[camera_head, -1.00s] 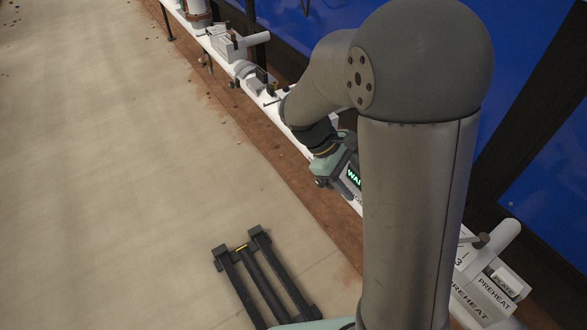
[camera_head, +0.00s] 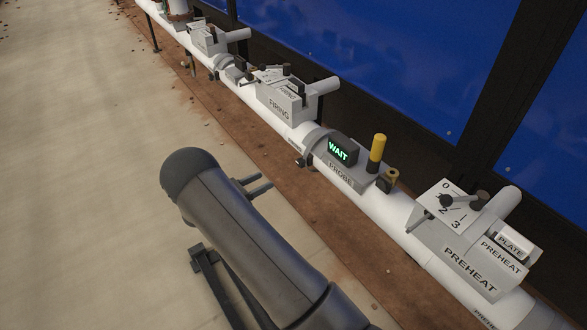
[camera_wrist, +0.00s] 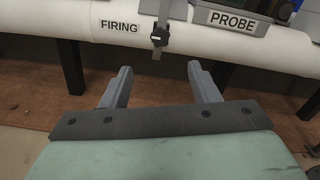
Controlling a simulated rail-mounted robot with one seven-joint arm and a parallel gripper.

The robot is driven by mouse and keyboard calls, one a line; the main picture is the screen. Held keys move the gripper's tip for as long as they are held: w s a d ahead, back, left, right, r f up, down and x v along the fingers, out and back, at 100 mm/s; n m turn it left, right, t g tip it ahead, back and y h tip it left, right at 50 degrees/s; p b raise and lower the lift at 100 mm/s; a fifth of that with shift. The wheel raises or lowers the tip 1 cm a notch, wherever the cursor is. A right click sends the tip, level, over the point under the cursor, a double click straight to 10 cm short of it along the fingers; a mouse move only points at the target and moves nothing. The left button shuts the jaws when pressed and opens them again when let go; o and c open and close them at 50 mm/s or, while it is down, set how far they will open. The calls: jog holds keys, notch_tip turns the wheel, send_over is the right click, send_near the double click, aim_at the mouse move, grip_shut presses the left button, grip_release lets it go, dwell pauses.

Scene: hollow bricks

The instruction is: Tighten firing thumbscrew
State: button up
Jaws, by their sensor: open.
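A grey clamp band (camera_wrist: 163,15) wraps the white pipe between the FIRING and PROBE labels, with a small dark thumbscrew (camera_wrist: 159,38) on its front. In the head view the same thumbscrew (camera_head: 301,162) shows small, low on the band near the WAIT display. My gripper (camera_wrist: 160,80) is open and empty, its two fingers pointing toward the pipe, one either side of the thumbscrew's line and short of it. In the head view my gripper (camera_head: 259,185) is over the floor strip, apart from the pipe; my arm hides its rear part.
The FIRING block (camera_head: 283,103) sits left along the pipe. The probe box with the WAIT display (camera_head: 343,150), a yellow-topped handle (camera_head: 377,153) and the PREHEAT block (camera_head: 470,255) lie to the right. A dark leg (camera_wrist: 71,66) stands below the pipe. A dark rack (camera_head: 205,275) lies behind my arm.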

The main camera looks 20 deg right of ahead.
aim_at(299, 164)
jog(key=w+d+b, duration=0.1)
jog(key=d, duration=0.8)
jog(key=w+d+b, duration=0.1)
jog(key=d, duration=0.3)
jog(key=shift+w+d+b, duration=0.3)
jog(key=shift+w+b, duration=0.05)
jog(key=c, duration=1)
